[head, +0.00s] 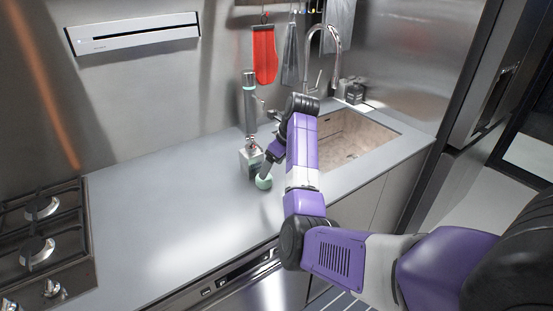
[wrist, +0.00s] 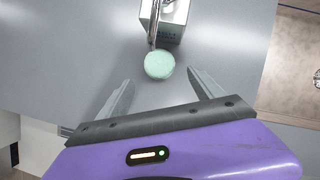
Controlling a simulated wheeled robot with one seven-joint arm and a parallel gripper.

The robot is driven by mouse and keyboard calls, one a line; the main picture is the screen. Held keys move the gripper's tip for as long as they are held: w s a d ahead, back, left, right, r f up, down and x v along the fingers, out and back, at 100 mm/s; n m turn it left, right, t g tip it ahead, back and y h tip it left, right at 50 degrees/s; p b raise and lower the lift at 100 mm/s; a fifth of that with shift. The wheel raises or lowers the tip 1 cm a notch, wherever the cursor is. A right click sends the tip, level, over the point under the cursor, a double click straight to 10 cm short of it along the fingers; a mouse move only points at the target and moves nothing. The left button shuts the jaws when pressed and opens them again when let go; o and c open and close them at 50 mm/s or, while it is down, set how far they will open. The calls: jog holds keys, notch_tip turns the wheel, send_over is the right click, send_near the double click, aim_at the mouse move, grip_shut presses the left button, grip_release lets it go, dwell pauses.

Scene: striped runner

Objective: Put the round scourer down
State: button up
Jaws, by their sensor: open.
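The round scourer (wrist: 159,65) is a pale green disc on the grey counter, and it touches or nearly touches a metallic box-shaped holder behind it. In the head view the scourer (head: 263,183) shows at the front of the holder, just beside my gripper. My gripper (wrist: 159,87) is open, its two grey fingers spread wide on either side and a little short of the scourer. Nothing is between the fingertips. In the head view my arm hides part of the gripper (head: 265,173).
The holder (wrist: 170,20) stands directly behind the scourer. A sink (head: 345,140) with a tall tap (head: 335,40) lies to the right. A gas hob (head: 42,230) is at the far left. The counter (head: 160,215) between hob and scourer is clear. A red cloth (head: 264,55) hangs on the wall.

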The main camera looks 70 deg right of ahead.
jog(key=shift+v, duration=2.3)
jog(key=shift+c, duration=0.3)
